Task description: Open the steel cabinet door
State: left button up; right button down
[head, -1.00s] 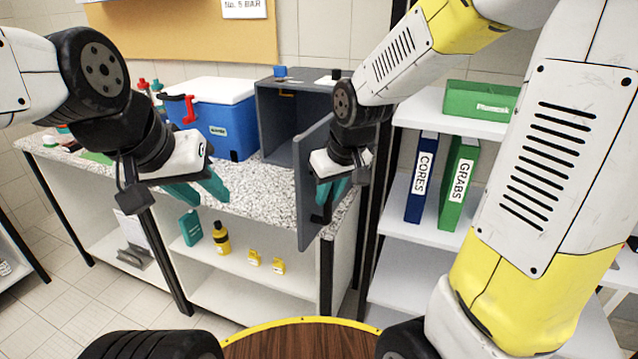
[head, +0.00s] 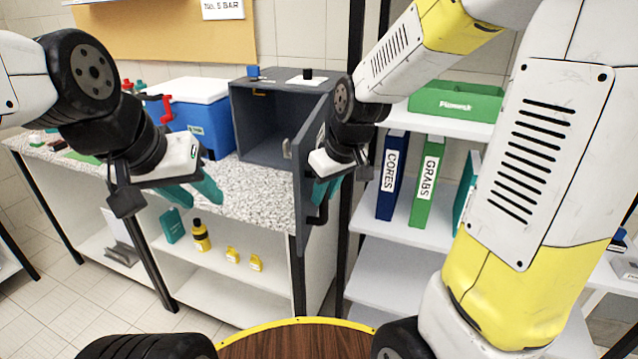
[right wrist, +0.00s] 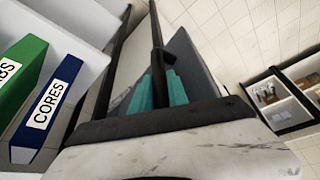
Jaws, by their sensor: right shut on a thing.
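The grey steel cabinet (head: 240,121) stands on the speckled worktop with its front open and its dark inside showing. Its door (head: 303,190) is swung out toward me, past the worktop's front edge. My right gripper (head: 322,192) is at the door's outer face, shut on the dark door handle (head: 319,213). In the right wrist view the teal fingers (right wrist: 160,92) are around the handle bar (right wrist: 157,52), with the grey door (right wrist: 190,65) beside them. My left gripper (head: 197,192) is open and empty above the front of the worktop.
A blue cooler (head: 205,125) with a white lid stands left of the cabinet. Shelves with binders (head: 428,182) and a green box (head: 455,100) stand close on the right. Yellow bottles (head: 232,255) are on the shelf under the worktop (head: 255,190).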

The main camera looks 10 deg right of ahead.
jog(key=c, duration=1.3)
grip_release()
jog(key=shift+w, duration=0.15)
jog(key=v, duration=0.7)
jog(key=shift+r, duration=0.4)
jog(key=shift+d, duration=0.1)
jog(key=s+d+r+m+t, duration=0.1)
jog(key=s+d+m, duration=0.1)
jog(key=s, duration=0.4)
jog(key=s+d+r+m+t, duration=0.1)
jog(key=s+d+r+m, duration=0.1)
jog(key=s, duration=0.4)
jog(key=shift+s+d+r+m, duration=0.2)
jog(key=shift+d+m, duration=0.5)
jog(key=shift+m, duration=0.1)
